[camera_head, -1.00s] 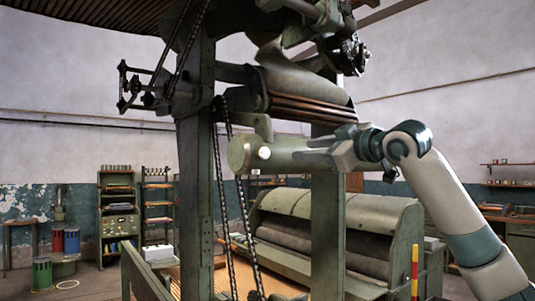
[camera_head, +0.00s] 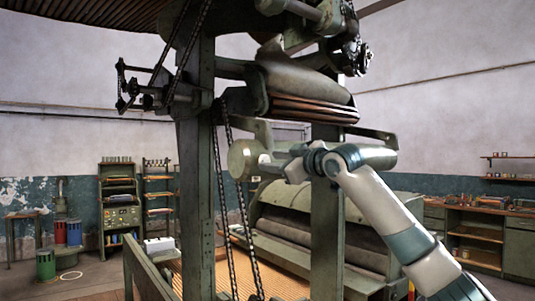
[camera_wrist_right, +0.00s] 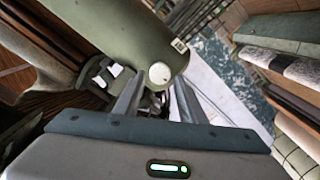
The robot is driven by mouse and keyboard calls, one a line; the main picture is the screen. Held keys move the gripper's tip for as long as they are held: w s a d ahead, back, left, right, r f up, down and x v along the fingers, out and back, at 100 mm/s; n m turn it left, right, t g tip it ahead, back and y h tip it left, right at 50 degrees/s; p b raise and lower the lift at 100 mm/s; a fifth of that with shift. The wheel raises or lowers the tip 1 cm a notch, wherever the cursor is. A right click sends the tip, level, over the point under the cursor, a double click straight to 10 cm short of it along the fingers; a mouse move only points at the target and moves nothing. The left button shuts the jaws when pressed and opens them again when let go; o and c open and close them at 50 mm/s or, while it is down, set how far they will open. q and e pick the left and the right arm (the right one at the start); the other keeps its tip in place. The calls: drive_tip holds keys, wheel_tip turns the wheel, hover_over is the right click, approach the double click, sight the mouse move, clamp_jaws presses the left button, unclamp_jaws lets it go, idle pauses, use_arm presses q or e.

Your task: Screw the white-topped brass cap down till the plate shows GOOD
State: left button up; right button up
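The white-topped cap (camera_wrist_right: 159,73) shows as a round white disc against the end of the large green cylinder (camera_wrist_right: 112,28) in the right wrist view. Its brass side is not visible. In the head view the cylinder's round end (camera_head: 240,160) shows, with the cap mostly hidden at my fingers. My right gripper (camera_wrist_right: 160,80) is open, with one finger on either side of the cap's disc; it also shows in the head view (camera_head: 272,164). I cannot tell whether the fingers touch the cap. A small plate (camera_wrist_right: 179,45) sits on the cylinder, its marking unreadable. My left gripper is not in view.
A green upright post (camera_head: 326,235) stands close behind my right arm. Chains (camera_head: 237,205) hang left of the cylinder. A roller machine (camera_head: 300,225) stands below. Shelves (camera_head: 118,200) stand at the back left, and a workbench (camera_head: 480,225) stands at the right.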

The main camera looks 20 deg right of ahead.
sight(267, 161)
drive_tip(key=shift+p+x, duration=0.55)
drive_tip(key=shift+x, duration=1.1)
drive_tip(key=shift+c, duration=0.6)
drive_tip(key=c, duration=0.6)
drive_tip(key=shift+c, duration=0.2)
